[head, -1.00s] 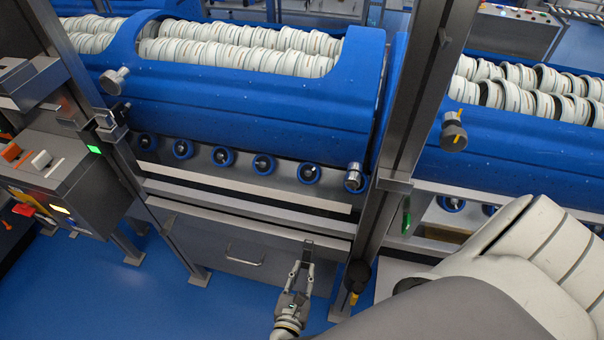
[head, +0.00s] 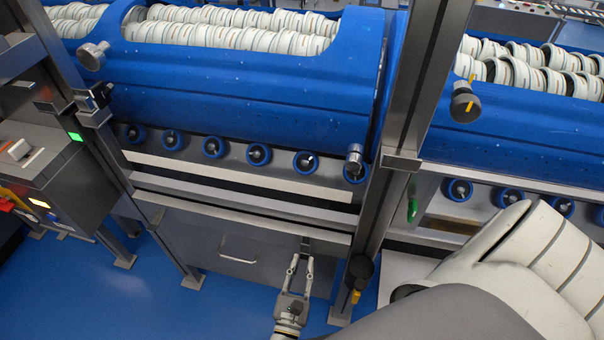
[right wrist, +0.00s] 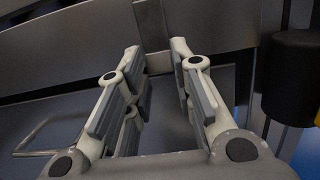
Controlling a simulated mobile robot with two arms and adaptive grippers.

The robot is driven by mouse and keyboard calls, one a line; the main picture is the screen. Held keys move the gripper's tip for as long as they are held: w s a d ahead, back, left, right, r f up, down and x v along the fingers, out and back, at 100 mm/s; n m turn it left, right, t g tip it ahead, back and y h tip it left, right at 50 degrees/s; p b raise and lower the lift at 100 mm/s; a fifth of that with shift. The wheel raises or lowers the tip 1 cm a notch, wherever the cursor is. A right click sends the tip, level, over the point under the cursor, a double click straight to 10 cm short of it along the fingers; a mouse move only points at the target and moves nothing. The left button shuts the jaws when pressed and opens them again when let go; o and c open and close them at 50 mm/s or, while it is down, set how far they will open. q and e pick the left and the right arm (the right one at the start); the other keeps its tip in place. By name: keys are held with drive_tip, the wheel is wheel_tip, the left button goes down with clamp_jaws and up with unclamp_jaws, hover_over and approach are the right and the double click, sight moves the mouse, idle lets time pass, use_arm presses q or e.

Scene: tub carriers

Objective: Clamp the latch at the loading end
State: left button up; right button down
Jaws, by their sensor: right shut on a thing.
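A short grey upright tab, which looks like the latch (head: 305,243), stands at the lower rail of the frame in front of the blue tub (head: 240,95). My right gripper (head: 302,259) is just below the rail, with its two fingertips on either side of the tab's lower part. In the right wrist view the grey tab (right wrist: 153,22) rises beyond the fingertips of my right gripper (right wrist: 156,55). The fingers stand apart, and the exact contact is hard to see. My left gripper is not in view.
A steel post (head: 400,130) stands right of my gripper, with a dark knob (head: 360,270) hanging beside it. A panel handle (head: 238,252) is to the left. A control box (head: 50,185) stands at far left. Blue floor is open below.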

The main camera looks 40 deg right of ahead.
drive_tip(key=c, duration=1.2)
unclamp_jaws()
drive_tip(key=shift+c, duration=0.2)
drive_tip(key=v, duration=0.7)
drive_tip(key=shift+a, duration=0.2)
drive_tip(key=shift+s+f, duration=0.1)
drive_tip(key=shift+s, duration=0.05)
